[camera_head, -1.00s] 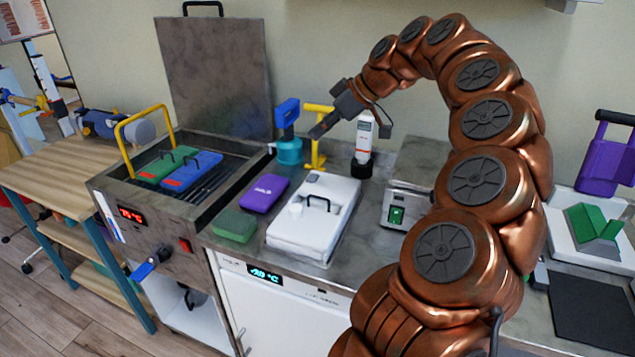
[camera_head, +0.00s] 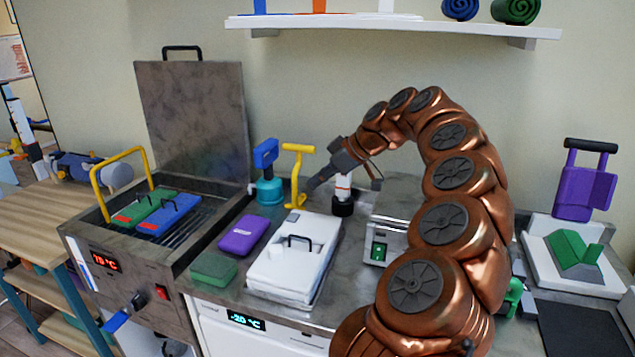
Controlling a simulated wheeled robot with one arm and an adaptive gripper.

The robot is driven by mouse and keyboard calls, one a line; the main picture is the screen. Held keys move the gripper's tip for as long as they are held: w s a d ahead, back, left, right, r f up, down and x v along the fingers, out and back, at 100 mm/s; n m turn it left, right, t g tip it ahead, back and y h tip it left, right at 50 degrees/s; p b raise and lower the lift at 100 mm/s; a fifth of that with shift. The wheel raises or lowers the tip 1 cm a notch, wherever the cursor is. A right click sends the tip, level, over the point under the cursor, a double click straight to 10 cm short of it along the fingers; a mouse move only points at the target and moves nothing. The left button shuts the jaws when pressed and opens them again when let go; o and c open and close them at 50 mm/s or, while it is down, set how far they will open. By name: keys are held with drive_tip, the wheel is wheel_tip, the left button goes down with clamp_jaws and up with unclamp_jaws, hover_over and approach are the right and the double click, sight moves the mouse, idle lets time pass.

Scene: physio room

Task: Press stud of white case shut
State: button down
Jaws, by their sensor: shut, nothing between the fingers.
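The white case (camera_head: 285,278) lies on the grey counter with a black handle (camera_head: 298,239) on its top. A small white round piece (camera_head: 276,251) stands on its left side and a small grey patch (camera_head: 293,216) lies near its far edge. I cannot tell which of these is the stud, or whether it is fastened. My gripper (camera_head: 309,189) is shut and empty. It points down to the left, just above and behind the case's far end, apparently without touching it.
A yellow T-handled tool (camera_head: 297,165), a blue and teal tool (camera_head: 268,170) and a white bottle (camera_head: 343,187) stand close around my gripper. Purple (camera_head: 243,235) and green (camera_head: 213,268) packs lie left of the case. A grey device (camera_head: 385,245) stands to its right.

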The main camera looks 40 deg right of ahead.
drive_tip(key=p, duration=0.1)
hover_over(289, 216)
drive_tip(key=s+d, duration=0.1)
drive_tip(key=s, duration=0.1)
drive_tip(key=f, duration=0.5)
drive_tip(key=shift+s+d, duration=0.2)
wheel_tip(289, 216, down, 3)
drive_tip(key=shift+p, duration=0.4)
drive_tip(key=shift+w+f, duration=0.1)
drive_tip(key=shift+f, duration=0.55)
